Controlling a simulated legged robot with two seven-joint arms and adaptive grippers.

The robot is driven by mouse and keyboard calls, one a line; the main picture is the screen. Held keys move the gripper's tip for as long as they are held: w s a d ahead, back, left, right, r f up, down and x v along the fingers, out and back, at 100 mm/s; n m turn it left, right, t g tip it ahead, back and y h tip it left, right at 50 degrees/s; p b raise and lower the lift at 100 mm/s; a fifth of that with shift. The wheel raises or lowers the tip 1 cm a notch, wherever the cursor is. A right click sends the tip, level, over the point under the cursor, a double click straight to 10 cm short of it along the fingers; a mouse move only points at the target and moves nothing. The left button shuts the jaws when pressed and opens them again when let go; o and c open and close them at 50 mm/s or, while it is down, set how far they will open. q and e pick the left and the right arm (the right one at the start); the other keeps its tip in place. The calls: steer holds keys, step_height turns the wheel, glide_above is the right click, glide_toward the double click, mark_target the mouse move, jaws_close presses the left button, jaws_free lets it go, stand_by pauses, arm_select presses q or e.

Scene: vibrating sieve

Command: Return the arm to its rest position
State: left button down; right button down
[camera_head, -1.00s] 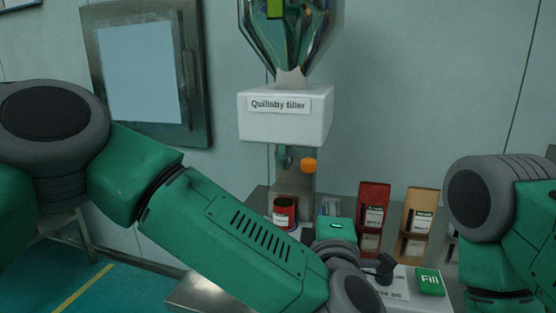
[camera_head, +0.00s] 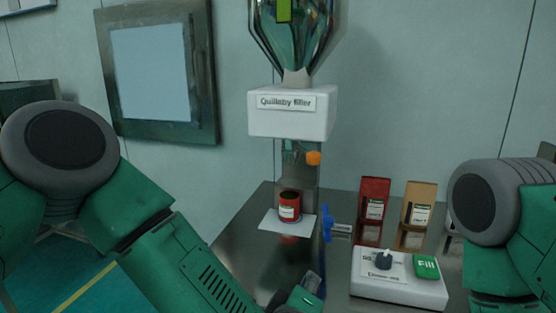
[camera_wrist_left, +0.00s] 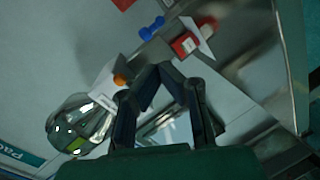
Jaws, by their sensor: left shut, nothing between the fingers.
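My left gripper (camera_head: 311,284) is low in the head view, partly cut off by the bottom edge. It is above the metal table's near part, apart from the can and the control box. In the left wrist view its two dark fingers (camera_wrist_left: 162,70) meet at the tips, shut with nothing between them. My left arm comes in from the left, its forearm sloping down to the bottom edge. My right arm shows at the right edge, but its gripper is out of view.
A red can (camera_head: 289,207) stands on a white sheet beneath the Quillaby filler (camera_head: 290,122). A blue handle (camera_head: 327,223) is beside it. A control box (camera_head: 400,290) with a knob and green Fill button is at front right. Red (camera_head: 374,199) and tan (camera_head: 419,204) pouches stand behind it.

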arm_select(q)
steer(key=s+a+f+m+g+y, duration=0.1)
steer(key=s+a+f+m+g, duration=0.25)
steer(key=s+a+f, duration=0.4)
steer(key=s+a+f+m+g, duration=0.3)
steer(key=s+a+f+g, duration=0.15)
steer(key=a+f, duration=0.65)
steer(key=s+a+f+m+g+y, duration=0.1)
steer(key=s+a+f+g+y, duration=0.1)
steer(key=s+a, duration=0.6)
steer(key=s+a+f+m+g+y, duration=0.1)
steer(key=s+a+f+g, duration=0.3)
steer(key=s+a, duration=0.4)
steer(key=shift+s+f+m+y, duration=0.4)
steer(key=shift+s+f+m, duration=0.05)
steer(key=shift+s+m, duration=0.25)
